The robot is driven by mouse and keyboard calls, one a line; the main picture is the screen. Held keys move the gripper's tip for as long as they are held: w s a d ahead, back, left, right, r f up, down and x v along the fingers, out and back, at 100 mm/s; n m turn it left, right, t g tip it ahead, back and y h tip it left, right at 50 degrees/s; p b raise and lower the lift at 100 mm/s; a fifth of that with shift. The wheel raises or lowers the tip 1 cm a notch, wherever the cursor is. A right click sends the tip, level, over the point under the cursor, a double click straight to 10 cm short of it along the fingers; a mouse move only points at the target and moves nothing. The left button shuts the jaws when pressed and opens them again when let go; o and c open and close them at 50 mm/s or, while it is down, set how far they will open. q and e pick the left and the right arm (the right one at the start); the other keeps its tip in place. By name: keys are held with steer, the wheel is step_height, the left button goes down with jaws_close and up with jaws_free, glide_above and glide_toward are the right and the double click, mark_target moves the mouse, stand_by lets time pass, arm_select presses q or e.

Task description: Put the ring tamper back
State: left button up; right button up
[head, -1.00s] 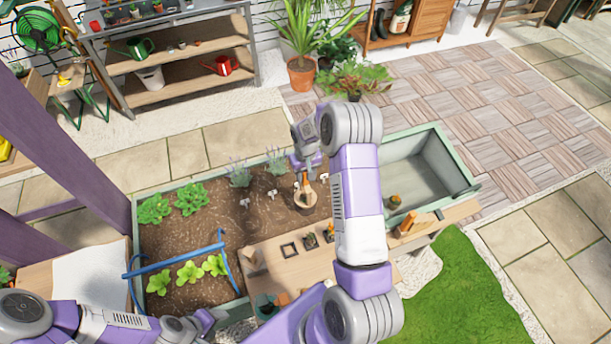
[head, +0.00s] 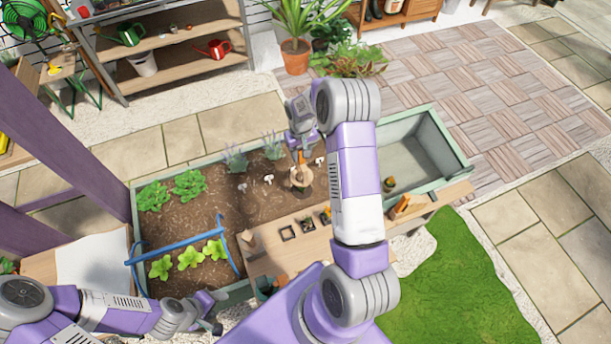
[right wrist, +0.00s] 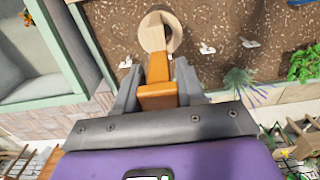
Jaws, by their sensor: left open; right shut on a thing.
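The ring tamper has an orange handle (right wrist: 158,92) and a pale round wooden head (right wrist: 158,32). In the head view the tamper (head: 300,177) is over the brown soil of the right part of the planter. My right gripper (head: 300,146) is shut on its handle; both fingers flank the handle in the right wrist view (right wrist: 156,88). I cannot tell whether the head touches the soil. My left gripper (head: 214,314) is open and empty near the planter's front edge, low in the head view.
A wooden shelf board (head: 262,262) crosses the planter's front, with small black square pots (head: 288,232) on it. An orange-handled tool (head: 400,206) lies at its right end. A blue hoop frame (head: 180,252) stands over seedlings at left.

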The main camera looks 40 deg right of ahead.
steer(key=s+d+r+m+b, duration=0.15)
steer(key=s+d+b, duration=0.35)
steer(key=s, duration=0.6)
steer(key=s+d+r+m+b, duration=0.1)
steer(key=s+d+m+b, duration=0.15)
steer(key=s+b, duration=0.7)
step_height(320, 180, down, 10)
steer(key=s, duration=0.1)
steer(key=shift+s+a, duration=0.2)
steer(key=shift+s, duration=0.15)
steer(key=shift+f, duration=0.2)
steer(key=o, duration=1)
steer(key=shift+o, duration=0.2)
